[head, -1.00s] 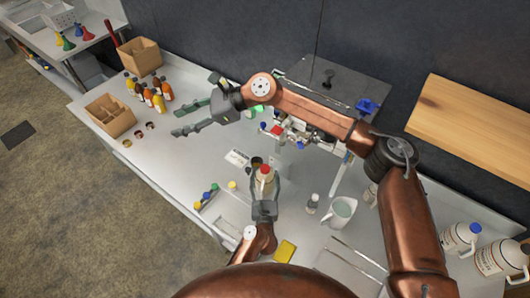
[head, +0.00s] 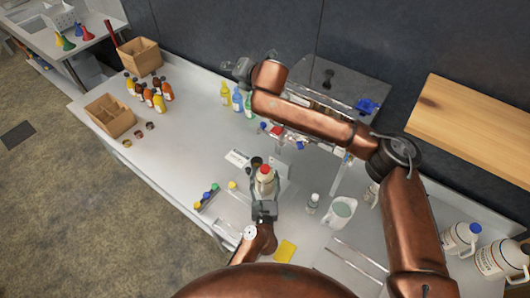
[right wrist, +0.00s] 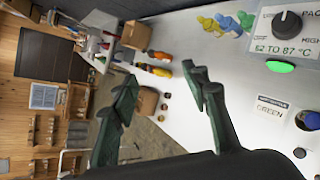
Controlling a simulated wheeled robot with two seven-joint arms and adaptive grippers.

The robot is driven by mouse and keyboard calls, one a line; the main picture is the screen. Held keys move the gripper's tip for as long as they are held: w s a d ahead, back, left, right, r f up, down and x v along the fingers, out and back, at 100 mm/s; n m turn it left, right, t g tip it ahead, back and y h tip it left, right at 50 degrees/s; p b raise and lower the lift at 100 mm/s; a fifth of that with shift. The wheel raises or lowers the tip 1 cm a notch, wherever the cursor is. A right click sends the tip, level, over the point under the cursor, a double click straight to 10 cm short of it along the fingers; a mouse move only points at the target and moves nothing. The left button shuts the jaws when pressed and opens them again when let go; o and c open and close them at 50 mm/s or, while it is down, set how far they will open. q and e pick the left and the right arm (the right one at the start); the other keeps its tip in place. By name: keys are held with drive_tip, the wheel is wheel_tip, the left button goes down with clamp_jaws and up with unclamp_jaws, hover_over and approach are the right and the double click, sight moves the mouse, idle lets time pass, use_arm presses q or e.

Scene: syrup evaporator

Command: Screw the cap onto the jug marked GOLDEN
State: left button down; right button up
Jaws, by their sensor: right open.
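A small pale jug or bottle (head: 264,183) with a red top (head: 266,169) stands upright at the middle of the bench in the head view. My left gripper (head: 264,194) is closed around its near side. No GOLDEN marking is readable, and I cannot tell whether the red top is screwed down. My right gripper (head: 240,69) is raised at the back of the bench, well away from the jug, its fingers mostly hidden in the head view. In the right wrist view, its two fingers (right wrist: 160,78) are spread and empty. Loose coloured caps (head: 206,195) lie left of the jug.
Yellow, blue and green bottles (head: 237,100) stand below my right gripper. The evaporator (head: 325,85) is behind the jug. A white pitcher (head: 341,211) and small bottle (head: 313,203) stand right. Cardboard boxes (head: 110,115) and several bottles are left.

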drive_tip(key=s+d+f+m+g+h, duration=0.1)
drive_tip(key=s+d+f+g+h, duration=0.25)
drive_tip(key=s+f, duration=0.45)
drive_tip(key=n+g+h, duration=0.1)
drive_tip(key=g+h, duration=0.2)
drive_tip(key=g, duration=0.4)
hover_over(265, 168)
drive_tip(key=f, duration=1)
drive_tip(key=shift+w+a+f, duration=0.15)
drive_tip(key=shift+w+a, duration=0.05)
drive_tip(key=shift+w, duration=0.1)
drive_tip(key=shift+s+d+f, duration=0.15)
drive_tip(key=shift+s+d, duration=0.1)
drive_tip(key=shift+s, duration=0.1)
drive_tip(key=shift+f, duration=0.1)
drive_tip(key=shift+f, duration=3.9)
